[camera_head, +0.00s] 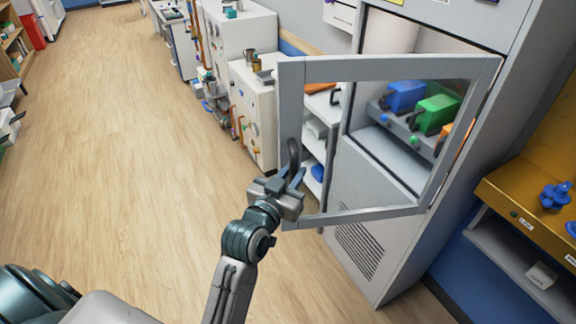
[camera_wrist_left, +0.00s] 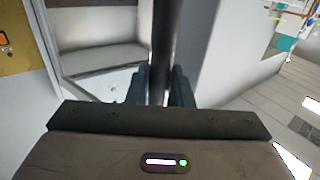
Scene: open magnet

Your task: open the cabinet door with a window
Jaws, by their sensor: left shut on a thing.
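The cabinet door with a window (camera_head: 290,110) stands swung out from the grey cabinet (camera_head: 365,190), hinged on its right side. Blue and green objects show through or past its window. Its dark curved handle (camera_head: 293,152) is on the door's left edge. My left gripper (camera_head: 290,182) is shut on the handle. In the left wrist view the handle (camera_wrist_left: 163,45) runs as a dark bar between the fingers of my left gripper (camera_wrist_left: 165,85). My right gripper is not in view.
White cabinets (camera_head: 255,105) with small items on top stand behind the door. A yellow-topped bench (camera_head: 525,205) with a blue object (camera_head: 555,195) is to the right of the cabinet. The wood floor (camera_head: 130,140) to the left is clear.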

